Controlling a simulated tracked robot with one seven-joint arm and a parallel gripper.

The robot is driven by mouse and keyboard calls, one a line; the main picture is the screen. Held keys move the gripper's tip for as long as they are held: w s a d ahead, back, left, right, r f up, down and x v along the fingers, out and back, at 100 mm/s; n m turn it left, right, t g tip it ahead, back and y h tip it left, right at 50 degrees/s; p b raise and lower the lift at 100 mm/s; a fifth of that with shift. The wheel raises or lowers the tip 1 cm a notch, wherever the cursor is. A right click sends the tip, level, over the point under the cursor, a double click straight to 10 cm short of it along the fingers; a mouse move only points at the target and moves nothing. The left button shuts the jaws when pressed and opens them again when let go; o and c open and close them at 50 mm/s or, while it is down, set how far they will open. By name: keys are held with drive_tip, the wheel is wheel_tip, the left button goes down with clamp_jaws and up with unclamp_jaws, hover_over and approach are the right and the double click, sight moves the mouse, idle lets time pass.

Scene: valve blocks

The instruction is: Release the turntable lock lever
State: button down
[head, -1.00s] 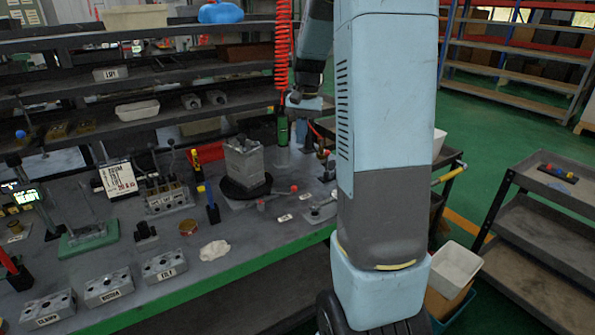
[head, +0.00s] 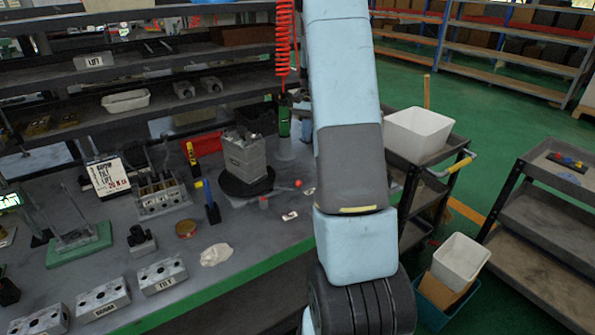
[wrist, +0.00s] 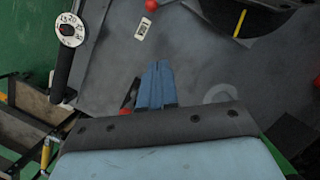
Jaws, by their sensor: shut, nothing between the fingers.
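The turntable (head: 233,187) is a black disc on the bench with a grey block (head: 245,160) standing on it. A thin lever with a red ball knob (head: 298,183) lies beside the disc, on its right in the head view. In the wrist view, the disc (wrist: 262,22) has a yellow line and is cut by the top edge. A red ball (wrist: 151,5) shows at the top edge, left of the disc. My gripper (wrist: 157,66) has blue fingers, shut and empty, over the bare bench top, apart from the disc and this ball. My arm hides the gripper in the head view.
In the wrist view, a round numbered dial (wrist: 70,28) on a dark bar is at left, and another red knob (wrist: 125,112) is partly hidden by my gripper. In the head view, a blue-handled tool (head: 212,205) and grey blocks (head: 162,277) stand left of the turntable.

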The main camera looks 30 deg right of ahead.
drive_tip(key=x, duration=0.9)
drive_tip(key=shift+s+d+f, duration=0.25)
drive_tip(key=shift+s+f, duration=0.05)
drive_tip(key=shift+f, duration=0.05)
drive_tip(key=shift+s+a+f, duration=0.3)
drive_tip(key=shift+s+a, duration=0.4)
drive_tip(key=shift+a, duration=0.15)
drive_tip(key=shift+s+a+f, duration=0.2)
drive_tip(key=shift+s+a, duration=0.4)
drive_tip(key=shift+a, duration=0.1)
